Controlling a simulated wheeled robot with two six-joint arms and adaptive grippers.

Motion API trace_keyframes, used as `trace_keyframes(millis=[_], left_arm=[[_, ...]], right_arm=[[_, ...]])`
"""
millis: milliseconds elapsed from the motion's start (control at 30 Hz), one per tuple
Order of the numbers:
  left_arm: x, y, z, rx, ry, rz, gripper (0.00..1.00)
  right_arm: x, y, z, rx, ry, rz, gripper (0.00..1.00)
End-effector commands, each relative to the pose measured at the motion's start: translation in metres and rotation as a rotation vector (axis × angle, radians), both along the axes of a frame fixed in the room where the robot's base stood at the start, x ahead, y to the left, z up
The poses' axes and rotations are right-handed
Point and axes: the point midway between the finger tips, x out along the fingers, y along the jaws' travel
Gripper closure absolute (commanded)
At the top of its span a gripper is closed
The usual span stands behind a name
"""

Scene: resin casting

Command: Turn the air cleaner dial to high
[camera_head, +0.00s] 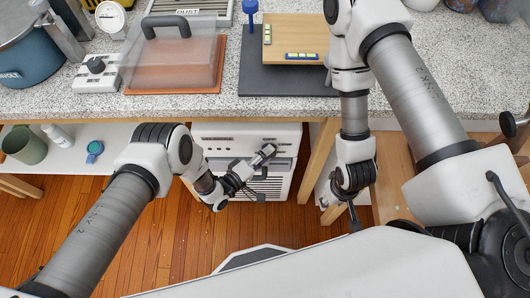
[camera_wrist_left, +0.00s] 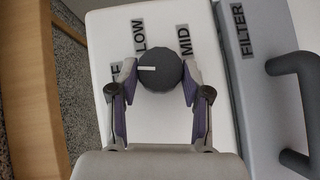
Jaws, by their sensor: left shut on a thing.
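The white air cleaner (camera_head: 222,131) stands on the floor under the bench. My left gripper (camera_head: 268,152) reaches its front in the head view. The left wrist view shows the round dark grey dial (camera_wrist_left: 158,70) on a white panel, with my left gripper's fingers (camera_wrist_left: 157,80) closed on its two sides. The dial's white mark points left in that view, towards a label partly hidden by a finger. LOW (camera_wrist_left: 138,33) and MID (camera_wrist_left: 184,41) labels are readable; I see no HIGH label. My right gripper (camera_head: 354,215) hangs at the right, its fingers too small to judge.
A grey FILTER panel (camera_wrist_left: 245,90) with a dark handle (camera_wrist_left: 290,65) lies beside the dial. The bench top (camera_head: 200,104) overhangs the air cleaner. A low white shelf (camera_head: 80,160) with a green cup (camera_head: 24,146) is left; a wooden leg (camera_head: 318,160) is right.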

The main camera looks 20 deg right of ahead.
Motion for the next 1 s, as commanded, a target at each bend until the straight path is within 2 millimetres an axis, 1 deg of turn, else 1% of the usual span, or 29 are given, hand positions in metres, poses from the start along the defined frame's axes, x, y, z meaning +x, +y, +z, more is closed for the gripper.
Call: trace_keyframes(millis=[33, 167, 333, 367, 400, 433, 767, 867, 967, 1000], left_arm=[[-0.001, 0.001, 0.006, 0.032, -0.005, 0.003, 0.87], [-0.001, 0.001, 0.001, 0.065, -0.016, 0.001, 0.87], [0.000, 0.001, 0.000, 0.063, -0.016, 0.002, 0.87], [0.000, 0.001, 0.000, 0.063, -0.016, 0.002, 0.49], [0.000, 0.001, 0.000, 0.063, -0.016, 0.002, 0.35], [0.000, 0.001, 0.000, 0.062, -0.016, 0.001, 0.27], [-0.001, 0.002, 0.001, 0.061, -0.015, 0.000, 0.27], [-0.005, 0.011, 0.003, 0.063, -0.015, 0.002, 0.27], [-0.015, 0.028, 0.006, 0.063, -0.012, 0.003, 0.27], [-0.020, 0.037, 0.007, 0.064, -0.012, 0.002, 0.27]], right_arm=[[0.000, 0.000, 0.012, 0.000, -0.001, 0.000, 0.60], [0.000, 0.000, 0.011, 0.000, -0.001, 0.000, 0.60], [0.000, 0.000, 0.010, 0.000, 0.000, 0.000, 0.60], [0.000, 0.000, 0.010, 0.000, 0.000, 0.000, 0.60], [0.000, 0.000, 0.010, 0.000, 0.000, 0.000, 0.60], [0.000, 0.000, 0.010, 0.000, 0.000, 0.000, 0.60], [0.000, 0.000, 0.010, 0.000, 0.000, 0.000, 0.60], [0.000, 0.000, 0.010, 0.000, 0.000, 0.000, 0.60], [0.000, 0.000, 0.010, 0.000, 0.000, 0.000, 0.60], [0.000, 0.000, 0.010, 0.000, 0.000, 0.000, 0.60]])
